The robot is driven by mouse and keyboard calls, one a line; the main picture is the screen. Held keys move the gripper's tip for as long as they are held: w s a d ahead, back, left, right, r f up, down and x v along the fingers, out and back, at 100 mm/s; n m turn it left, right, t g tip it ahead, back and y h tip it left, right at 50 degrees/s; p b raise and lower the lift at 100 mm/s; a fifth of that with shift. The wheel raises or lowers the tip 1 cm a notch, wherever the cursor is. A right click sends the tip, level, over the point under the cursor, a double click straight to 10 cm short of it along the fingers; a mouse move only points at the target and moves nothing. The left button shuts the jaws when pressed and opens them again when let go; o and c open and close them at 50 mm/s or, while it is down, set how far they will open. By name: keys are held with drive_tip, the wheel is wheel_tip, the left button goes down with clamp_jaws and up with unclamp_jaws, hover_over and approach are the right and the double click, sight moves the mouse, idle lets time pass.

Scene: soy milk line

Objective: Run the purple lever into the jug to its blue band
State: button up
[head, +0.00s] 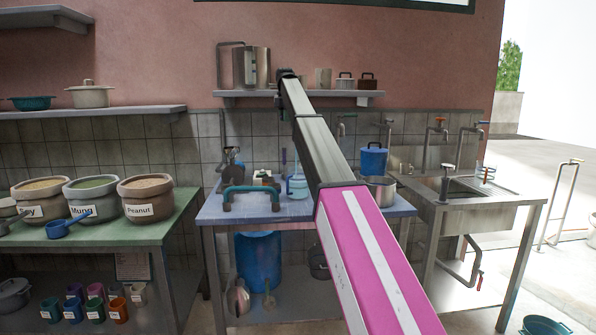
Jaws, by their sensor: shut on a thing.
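A pale blue jug (297,187) stands on the blue-topped middle table, just left of my arm. Its blue band is too small to make out. The arm rises to a dark joint near the upper shelf. My gripper cannot be seen, and neither can what it may hold. The liquid level in the jug is not clear.
A teal curved handle (250,188) stands at the middle table (218,211)'s front left. A blue lidded pot (374,160) and a steel pot (380,191) are right of my arm. A sink (470,190) lies further right. Jars stand on the green table (105,237) at left.

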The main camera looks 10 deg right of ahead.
idle(0.5)
drive_tip(key=shift+w+a+m, duration=0.15)
drive_tip(key=shift+w+m, duration=0.1)
drive_tip(key=shift+m, duration=0.35)
idle(5.3)
drive_tip(key=shift+w+a+m, duration=0.2)
drive_tip(key=shift+w+m, duration=0.35)
drive_tip(key=shift+m, duration=0.6)
drive_tip(key=shift+w+a+m, duration=0.2)
drive_tip(key=shift+w+m, duration=0.3)
drive_tip(key=shift+m, duration=0.65)
drive_tip(key=shift+w, duration=0.1)
drive_tip(key=shift+w+m, duration=0.5)
drive_tip(key=shift+m, duration=0.7)
